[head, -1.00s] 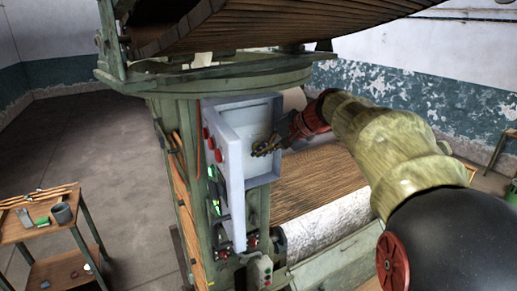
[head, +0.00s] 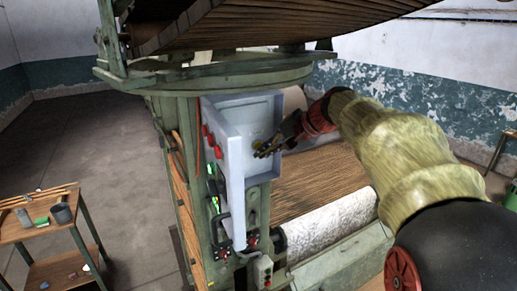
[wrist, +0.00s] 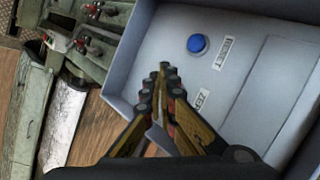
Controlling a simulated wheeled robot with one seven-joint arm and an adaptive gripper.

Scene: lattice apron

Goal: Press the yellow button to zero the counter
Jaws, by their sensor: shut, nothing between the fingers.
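My gripper (head: 262,151) is shut and empty, reaching into the box from the right. In the wrist view my gripper (wrist: 160,72) points at the panel; I cannot tell whether it touches. A blue button (wrist: 198,43) sits right of the fingertips. A label starting "ZE" (wrist: 203,99) is partly covered by a finger. The yellow button is not clearly visible there.
The box's raised side walls (wrist: 118,80) frame the panel close to my fingers. The open door (head: 234,185) stands left of my gripper. A roller (head: 325,225) lies below. A small wooden table (head: 40,232) with tools stands at the far left.

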